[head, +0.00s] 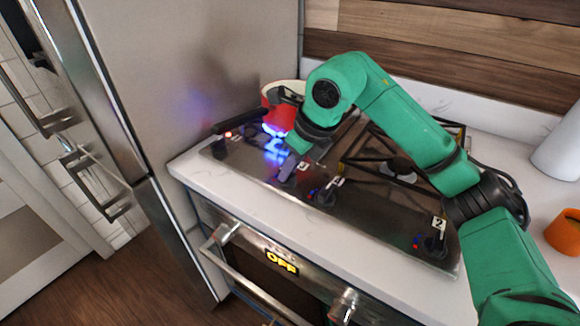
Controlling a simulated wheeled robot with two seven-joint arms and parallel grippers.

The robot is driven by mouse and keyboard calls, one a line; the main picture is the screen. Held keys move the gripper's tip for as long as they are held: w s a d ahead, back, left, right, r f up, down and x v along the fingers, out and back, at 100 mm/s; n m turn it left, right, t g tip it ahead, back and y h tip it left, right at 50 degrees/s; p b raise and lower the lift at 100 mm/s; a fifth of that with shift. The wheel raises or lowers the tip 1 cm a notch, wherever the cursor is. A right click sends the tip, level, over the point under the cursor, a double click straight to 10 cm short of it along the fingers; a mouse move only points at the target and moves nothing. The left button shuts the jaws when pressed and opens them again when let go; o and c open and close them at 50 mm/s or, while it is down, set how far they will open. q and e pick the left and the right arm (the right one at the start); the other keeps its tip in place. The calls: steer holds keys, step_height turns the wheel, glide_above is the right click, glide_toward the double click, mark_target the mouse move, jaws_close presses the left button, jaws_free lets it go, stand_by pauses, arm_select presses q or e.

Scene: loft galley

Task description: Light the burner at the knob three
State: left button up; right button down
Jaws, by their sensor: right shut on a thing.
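The cooktop (262,165) is a dark steel plate set in a white counter. Several knobs with small number labels stand along its front. The knob at the right (434,246) is labelled 2. Another knob (322,197) stands left of it; its label is too small to read. A bright blue glow shows just behind the gripper, below a red pot. My left gripper is not in view.
The red pot (272,94) stands at the back left, its dark handle pointing left. A steel fridge (190,60) rises at the left. An orange object (564,235) and a white container (562,150) stand at the right.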

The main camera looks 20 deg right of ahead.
steer(key=c, duration=0.8)
jaws_free()
steer(key=shift+r, duration=0.1)
steer(key=v, duration=1.4)
steer(key=shift+s+r+p, duration=0.15)
steer(key=shift+s+p, duration=0.05)
steer(key=shift+p, duration=0.1)
